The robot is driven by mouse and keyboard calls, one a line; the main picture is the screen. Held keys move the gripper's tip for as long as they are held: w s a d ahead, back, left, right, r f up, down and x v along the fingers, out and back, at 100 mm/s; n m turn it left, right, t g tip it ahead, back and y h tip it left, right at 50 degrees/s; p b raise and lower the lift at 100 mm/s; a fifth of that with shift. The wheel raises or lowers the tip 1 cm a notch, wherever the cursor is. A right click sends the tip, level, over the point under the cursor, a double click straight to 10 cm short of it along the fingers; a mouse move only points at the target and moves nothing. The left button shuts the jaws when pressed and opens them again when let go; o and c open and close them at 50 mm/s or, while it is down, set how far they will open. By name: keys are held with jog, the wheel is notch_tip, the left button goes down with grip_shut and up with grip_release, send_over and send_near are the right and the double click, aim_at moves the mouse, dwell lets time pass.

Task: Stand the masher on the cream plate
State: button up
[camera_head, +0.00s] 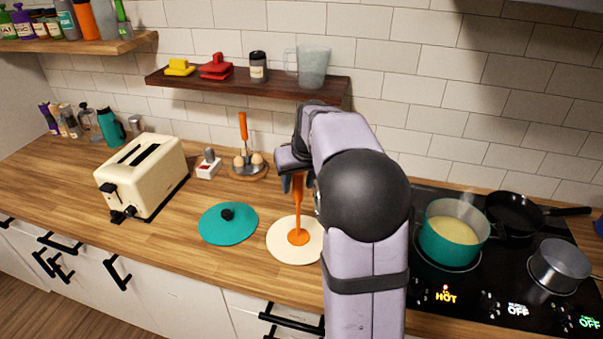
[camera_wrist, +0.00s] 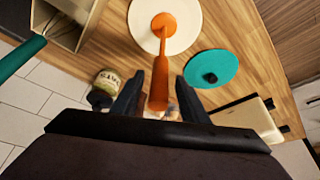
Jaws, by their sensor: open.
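The orange masher (camera_head: 298,205) stands upright on the cream plate (camera_head: 279,251), its round foot resting near the plate's middle. In the wrist view the masher (camera_wrist: 163,62) rises from the plate (camera_wrist: 190,14) toward the camera. My gripper (camera_head: 296,172) is above the plate at the upper part of the handle. In the wrist view my gripper (camera_wrist: 160,88) is open, with one dark finger to each side of the handle end. My forearm hides the plate's right edge in the head view.
A teal lid (camera_head: 229,228) lies just left of the plate. A cream toaster (camera_head: 142,178) stands farther left. An egg holder (camera_head: 248,168) with another orange-handled tool is behind. A steaming teal pot (camera_head: 452,238) sits on the hob at right, marked HOT.

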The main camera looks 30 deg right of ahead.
jog(key=b+v, duration=0.1)
jog(key=v, duration=0.6)
jog(key=s+a+f+n+g, duration=0.1)
jog(key=s+a+f+g, duration=0.1)
jog(key=s+a+f, duration=0.7)
jog(key=s+a+f+n+g, duration=0.1)
jog(key=s+a+f+g, duration=0.1)
jog(key=s+a+f, duration=0.6)
jog(key=s+f, duration=0.3)
jog(key=s, duration=0.4)
jog(key=shift+a+f+g+y, duration=0.2)
jog(key=shift+a+g+y, duration=0.1)
jog(key=shift+a+y, duration=0.1)
